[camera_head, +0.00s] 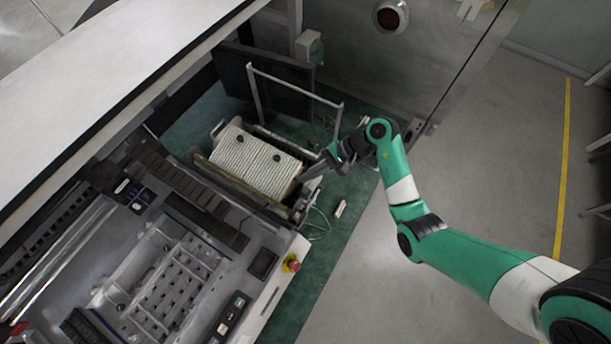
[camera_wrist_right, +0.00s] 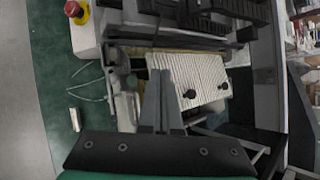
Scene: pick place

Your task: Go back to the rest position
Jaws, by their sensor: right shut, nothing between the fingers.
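My right arm comes in from the lower right of the head view. My right gripper (camera_head: 316,177) hangs over the right end of a white ribbed panel (camera_head: 254,160). In the right wrist view the fingers of the right gripper (camera_wrist_right: 160,82) are together, with nothing between them, and they overlap the left edge of the white ribbed panel (camera_wrist_right: 200,76). Whether the fingertips touch anything below cannot be told. My left gripper does not show.
A machine with a red emergency button (camera_head: 292,263) fills the lower left. A metal rail frame (camera_head: 296,87) stands behind the panel. A small pale block (camera_head: 341,208) lies on the green floor. The grey floor (camera_head: 465,190) on the right is mostly clear.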

